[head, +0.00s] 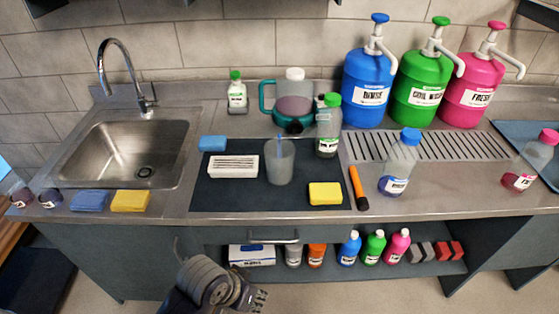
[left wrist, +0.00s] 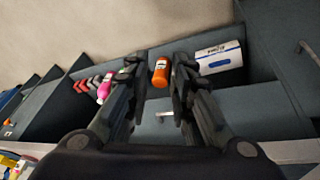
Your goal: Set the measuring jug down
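The measuring jug looks to be the translucent grey vessel (head: 279,165) standing upright on the dark mat (head: 228,196) on the counter; a thin blue item shows at its top. No gripper touches it. My left gripper (head: 256,299) is at the bottom of the head view, in front of the counter and well away from the jug. In the left wrist view its fingers (left wrist: 160,62) are apart, with nothing held between them; an orange bottle (left wrist: 161,72) shows in the gap, farther off on the shelf. The jug is not seen in the left wrist view. My right gripper is out of view.
On the mat are a white brush block (head: 233,166), a yellow sponge (head: 325,193) and a green-capped bottle (head: 328,140). An orange-handled tool (head: 358,187) lies to the right. The sink (head: 130,150) is left. Pump containers (head: 368,90) stand behind. The under-counter shelf (head: 340,271) holds bottles.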

